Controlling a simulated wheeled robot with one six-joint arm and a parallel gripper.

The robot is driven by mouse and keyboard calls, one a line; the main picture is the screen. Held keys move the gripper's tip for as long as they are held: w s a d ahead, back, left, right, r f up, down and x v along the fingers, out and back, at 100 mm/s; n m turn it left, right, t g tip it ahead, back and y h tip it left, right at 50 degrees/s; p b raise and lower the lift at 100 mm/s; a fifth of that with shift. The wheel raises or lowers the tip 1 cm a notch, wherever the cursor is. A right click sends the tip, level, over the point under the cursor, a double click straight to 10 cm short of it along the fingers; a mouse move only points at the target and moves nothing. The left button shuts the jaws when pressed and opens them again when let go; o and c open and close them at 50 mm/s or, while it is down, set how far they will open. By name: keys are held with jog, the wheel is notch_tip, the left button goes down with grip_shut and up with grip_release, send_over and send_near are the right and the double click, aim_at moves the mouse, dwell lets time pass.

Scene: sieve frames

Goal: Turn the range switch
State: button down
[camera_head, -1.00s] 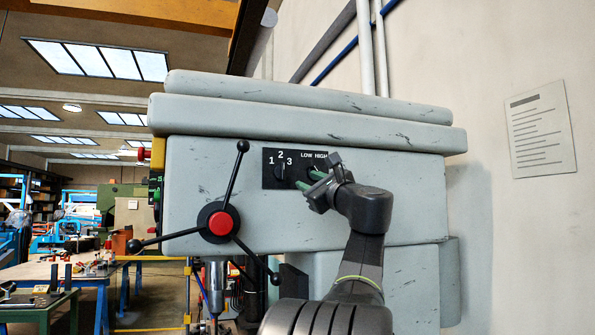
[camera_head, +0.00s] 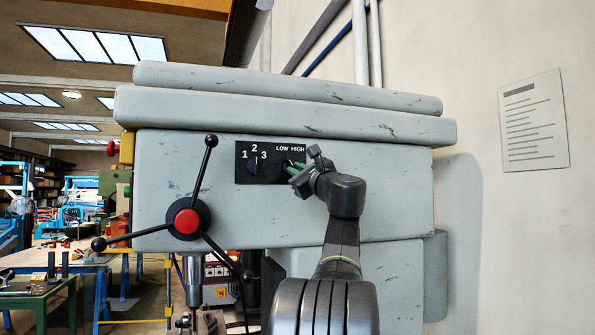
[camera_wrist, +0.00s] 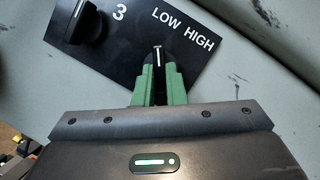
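The range switch is a small black knob (camera_wrist: 157,52) with a white mark, below the LOW and HIGH labels on a black panel (camera_wrist: 100,57). In the wrist view the mark points up, nearly toward LOW. My gripper (camera_wrist: 158,68) has green fingers, one on each side of the knob, and they look closed on it. The panel appears tilted against the gripper in this view. In the head view my gripper (camera_head: 293,176) reaches the panel's right end and hides much of the knob.
The black 1-2-3 knob (camera_head: 254,166) is left of the range switch on the same panel. A three-armed handle with a red hub (camera_head: 187,221) stands out lower left on the grey machine head (camera_head: 390,205). A wall with a paper sheet (camera_head: 534,122) is at right.

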jog(key=shift+m, duration=0.3)
jog(key=shift+s+a+r+m+t+h, duration=0.15)
jog(key=shift+m+t+h, duration=0.35)
jog(key=shift+m+h, duration=1.9)
jog(key=shift+a+f+m+t+h, duration=0.1)
jog(key=shift+a+m+t+h, duration=0.4)
jog(key=shift+m, duration=3.55)
jog(key=shift+s+r+m+t+h, duration=0.1)
jog(key=shift+m+t+h, duration=0.4)
jog(key=shift+m+h, duration=2.05)
jog(key=shift+m+y, duration=0.65)
jog(key=shift+m, duration=0.25)
jog(key=c, duration=1.5)
grip_release()
jog(key=b+v, duration=0.4)
jog(key=v, duration=1)
jog(key=shift+w+b, duration=0.1)
jog(key=shift+b, duration=0.2)
